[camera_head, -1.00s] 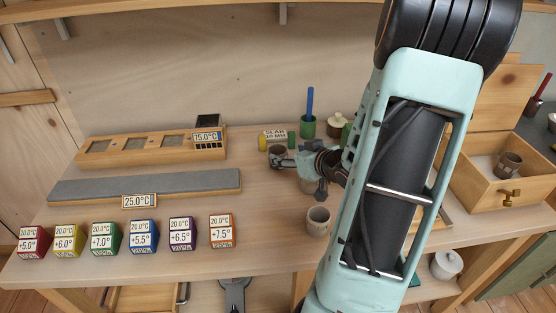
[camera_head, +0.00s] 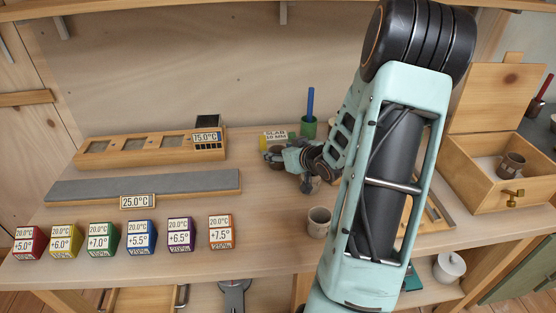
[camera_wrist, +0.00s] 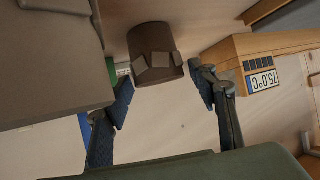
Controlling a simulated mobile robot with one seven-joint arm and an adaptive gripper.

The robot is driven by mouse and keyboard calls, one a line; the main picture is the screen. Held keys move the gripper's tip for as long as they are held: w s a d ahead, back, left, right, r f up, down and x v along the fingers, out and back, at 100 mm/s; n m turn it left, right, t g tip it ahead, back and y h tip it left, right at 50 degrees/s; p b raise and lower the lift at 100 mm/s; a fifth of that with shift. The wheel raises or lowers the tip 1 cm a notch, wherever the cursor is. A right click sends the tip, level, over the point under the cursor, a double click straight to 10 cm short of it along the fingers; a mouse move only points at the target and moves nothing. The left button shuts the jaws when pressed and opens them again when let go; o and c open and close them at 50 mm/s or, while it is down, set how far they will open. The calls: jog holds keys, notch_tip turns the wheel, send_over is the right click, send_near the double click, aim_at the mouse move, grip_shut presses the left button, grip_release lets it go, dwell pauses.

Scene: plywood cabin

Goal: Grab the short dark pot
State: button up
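A short dark pot (camera_wrist: 154,50) shows in the wrist view at the upper middle, between and just beyond the fingertips of my gripper (camera_wrist: 163,84). The fingers are apart, one on each side of it, with the right one close to its side. I cannot tell whether either touches. In the head view my gripper (camera_head: 281,156) is low over the table's back half, beside the yellow slab cylinder. There the gripper mostly hides the dark pot.
A grey-brown cup (camera_head: 319,222) stands in front of my gripper. A green holder (camera_head: 308,127) with a blue stick is behind it. The wooden block with the 75.0°C display (camera_head: 207,138) is to the left. Another cup (camera_head: 512,164) sits in the open box (camera_head: 478,198).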

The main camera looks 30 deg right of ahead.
jog(key=c, duration=1)
jog(key=shift+r, duration=0.1)
